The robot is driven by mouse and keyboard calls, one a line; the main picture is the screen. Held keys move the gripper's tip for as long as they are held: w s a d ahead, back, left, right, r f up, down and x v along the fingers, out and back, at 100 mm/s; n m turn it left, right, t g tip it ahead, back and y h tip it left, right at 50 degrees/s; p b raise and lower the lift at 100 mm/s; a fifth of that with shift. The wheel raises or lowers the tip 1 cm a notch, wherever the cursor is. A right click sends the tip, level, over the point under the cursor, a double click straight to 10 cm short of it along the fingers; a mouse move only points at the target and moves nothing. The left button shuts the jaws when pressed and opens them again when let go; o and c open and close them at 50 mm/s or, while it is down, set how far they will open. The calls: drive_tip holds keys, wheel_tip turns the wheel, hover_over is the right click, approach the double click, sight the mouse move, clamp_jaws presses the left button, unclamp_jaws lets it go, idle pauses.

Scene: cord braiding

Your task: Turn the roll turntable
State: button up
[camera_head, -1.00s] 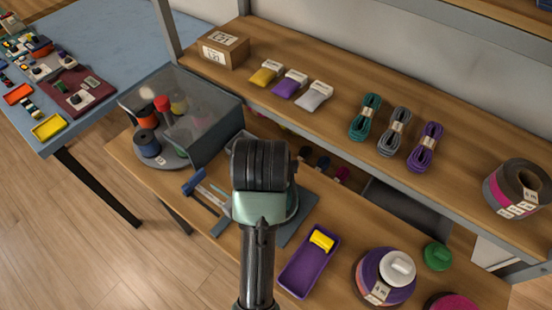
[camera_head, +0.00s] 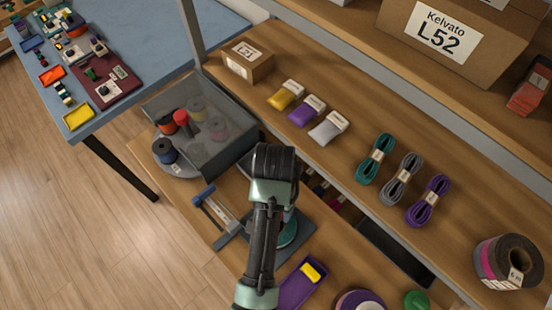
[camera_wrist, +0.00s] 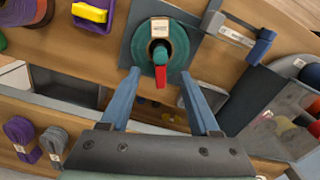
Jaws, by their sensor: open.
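The roll turntable (camera_head: 172,170) is a grey round plate at the left of the lower shelf. It bears several spools and an upright red-topped post (camera_head: 181,118), partly under a smoky clear hood (camera_head: 230,148). In the wrist view, spools at the right edge show partly behind the hood (camera_wrist: 262,105). My gripper (camera_wrist: 161,73) is open, its two blue-grey fingers apart. It points toward a green roll (camera_wrist: 178,45) on a grey plate, with a red piece showing between the fingertips; contact cannot be told. In the head view my arm hides the fingers.
A blue-handled tool (camera_head: 212,210) lies between the turntable and my arm. A purple tray (camera_head: 297,290) with a yellow block is near the front. The upper shelf holds a small carton (camera_head: 247,63), packets and cord bundles (camera_head: 401,180). A blue table (camera_head: 150,40) stands left.

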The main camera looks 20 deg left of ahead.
wheel_tip(320, 180, down, 8)
drive_tip(key=shift+w+f, duration=0.1)
drive_tip(key=shift+f, duration=0.1)
clamp_jaws()
idle(0.4)
